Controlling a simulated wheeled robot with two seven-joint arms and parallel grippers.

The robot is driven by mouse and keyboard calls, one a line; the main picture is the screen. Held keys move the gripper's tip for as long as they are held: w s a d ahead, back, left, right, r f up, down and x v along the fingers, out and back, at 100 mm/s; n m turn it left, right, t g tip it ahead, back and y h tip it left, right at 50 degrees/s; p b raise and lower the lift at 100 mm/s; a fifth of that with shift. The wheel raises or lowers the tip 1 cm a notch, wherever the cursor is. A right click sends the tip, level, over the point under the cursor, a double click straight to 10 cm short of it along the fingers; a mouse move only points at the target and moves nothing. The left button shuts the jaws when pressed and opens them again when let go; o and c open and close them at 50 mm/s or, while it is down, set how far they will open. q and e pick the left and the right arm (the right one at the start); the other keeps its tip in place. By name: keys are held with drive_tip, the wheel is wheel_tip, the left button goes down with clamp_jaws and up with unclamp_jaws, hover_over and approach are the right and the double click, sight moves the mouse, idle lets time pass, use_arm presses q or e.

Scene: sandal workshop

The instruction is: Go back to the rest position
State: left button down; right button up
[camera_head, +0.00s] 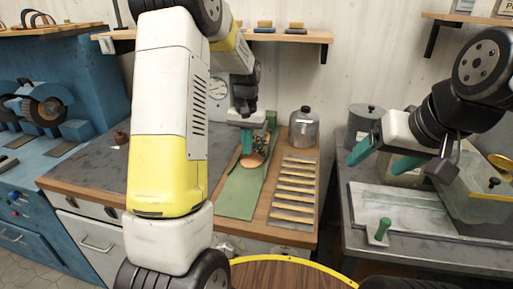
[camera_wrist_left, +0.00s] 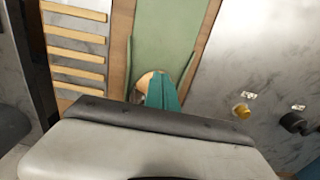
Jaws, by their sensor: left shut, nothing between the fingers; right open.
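My left arm reaches across the head view from the front. Its gripper (camera_head: 247,141) is above the green mat (camera_head: 238,193) on the wooden bench, next to a small round tan piece (camera_head: 252,160). In the left wrist view the teal fingers (camera_wrist_left: 163,92) are together with nothing between them, and the tan piece (camera_wrist_left: 146,80) shows partly behind them. Whether the fingers touch it I cannot tell. My right gripper (camera_head: 378,158) is open and empty, raised over the grey bench at the right.
A slatted rack (camera_head: 293,190) and a metal canister (camera_head: 303,128) stand right of the mat. A dark pot (camera_head: 364,122), a green-handled tool (camera_head: 381,230) and a clear-sided box (camera_head: 480,205) are on the right bench. Blue grinding machines (camera_head: 45,105) stand at the left. A shelf (camera_head: 285,36) hangs behind.

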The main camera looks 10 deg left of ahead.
use_arm(q)
drive_tip(key=s+d+r+t+h, duration=0.1)
drive_tip(key=s+r+t, duration=0.2)
drive_tip(key=s+r, duration=1.15)
drive_tip(key=s+d+r+t+h, duration=0.1)
drive_tip(key=s+d+r+t, duration=0.1)
drive_tip(key=s, duration=0.9)
drive_tip(key=shift+s+t, duration=0.15)
drive_tip(key=shift+t, duration=0.55)
